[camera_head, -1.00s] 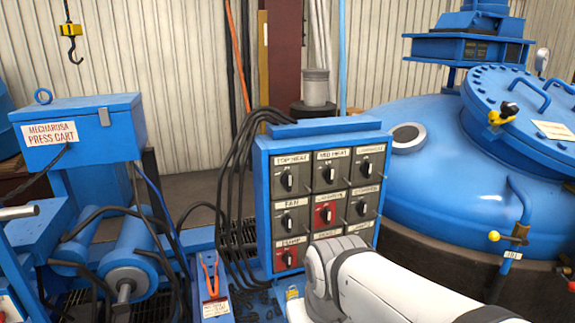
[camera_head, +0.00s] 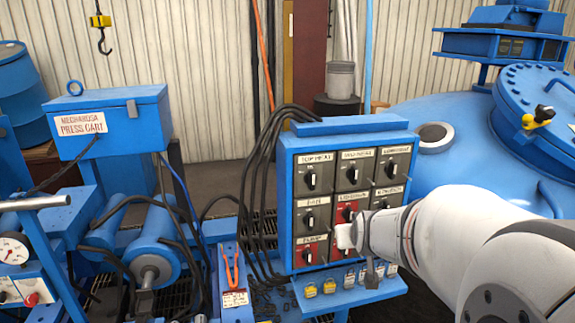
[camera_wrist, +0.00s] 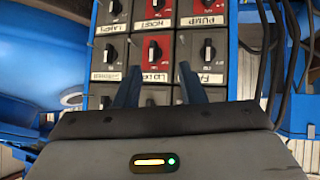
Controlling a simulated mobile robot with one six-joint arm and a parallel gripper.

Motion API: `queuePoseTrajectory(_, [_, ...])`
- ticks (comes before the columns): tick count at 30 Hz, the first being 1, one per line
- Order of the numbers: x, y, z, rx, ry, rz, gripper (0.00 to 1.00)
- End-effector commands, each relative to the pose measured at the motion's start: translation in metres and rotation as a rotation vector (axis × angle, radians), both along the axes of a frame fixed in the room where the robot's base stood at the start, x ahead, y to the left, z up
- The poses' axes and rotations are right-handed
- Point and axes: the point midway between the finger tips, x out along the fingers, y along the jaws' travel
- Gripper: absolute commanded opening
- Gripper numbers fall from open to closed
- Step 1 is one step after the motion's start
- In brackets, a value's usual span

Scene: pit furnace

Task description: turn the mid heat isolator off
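The mid heat isolator (camera_head: 354,169) is a black rotary knob on a dark plate, top row middle of the blue switch panel (camera_head: 284,200). Its knob looks about upright in the head view; I cannot read its setting. In the wrist view the panel shows upside down, and the mid heat plate (camera_wrist: 156,97) is partly hidden behind my gripper. My gripper (camera_wrist: 159,70) is open and empty, its two dark fingers apart in front of the panel, tips over the red-plated middle switch. In the head view my arm covers the panel's lower right, and the fingers cannot be made out.
Neighbouring switches sit close around it, including top heat (camera_head: 311,175) and fan (camera_head: 310,215). Several padlocks (camera_head: 329,287) hang along the shelf below. Black cables (camera_head: 252,165) run down the panel's left side. A blue furnace vessel (camera_head: 470,150) stands right.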

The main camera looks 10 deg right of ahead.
Motion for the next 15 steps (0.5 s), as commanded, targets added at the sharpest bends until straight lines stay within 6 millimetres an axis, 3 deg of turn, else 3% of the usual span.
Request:
queuePoseTrajectory(1, [0.018,-0.015,0.009,0.005,-0.075,-0.011,0.36])
queuePoseTrajectory(3, [0.043,-0.026,0.019,0.005,-0.185,0.045,0.36])
queuePoseTrajectory(6, [0.069,-0.047,0.035,-0.003,-0.343,0.084,0.36])
queuePoseTrajectory(10, [0.088,-0.064,0.051,0.016,-0.511,0.153,0.36])
queuePoseTrajectory(15, [0.095,-0.074,0.063,0.054,-0.649,0.225,0.36])
